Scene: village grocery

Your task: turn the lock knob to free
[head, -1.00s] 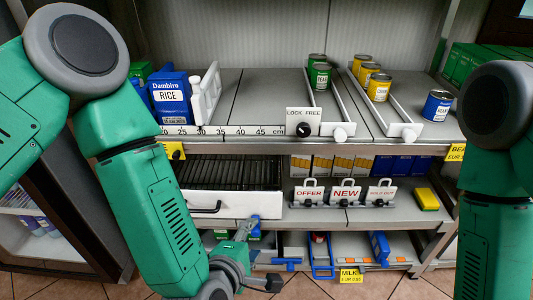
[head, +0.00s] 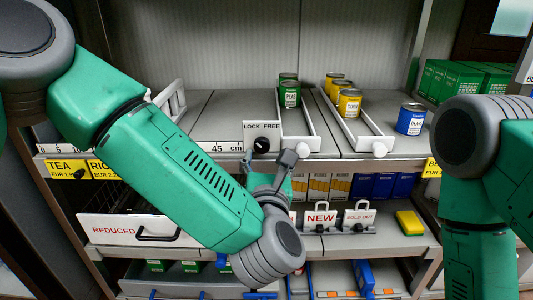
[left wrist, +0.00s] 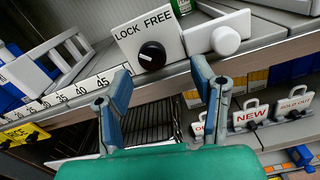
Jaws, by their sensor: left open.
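The black round lock knob (head: 261,144) sits on a white plate (head: 262,128) marked LOCK and FREE, at the upper shelf's front edge. In the left wrist view the knob (left wrist: 152,55) shows face-on with a small pale mark. I cannot tell for sure which word it points to. My left gripper (head: 282,165) is just below and right of the knob in the head view. In the left wrist view its two fingers (left wrist: 160,82) are spread, below the plate and either side of the knob, with nothing between them. My right gripper is out of view.
Cans (head: 349,103) stand on the upper shelf. Below are a REDUCED drawer (head: 125,229), sign holders (head: 320,218) and a yellow pack (head: 410,222).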

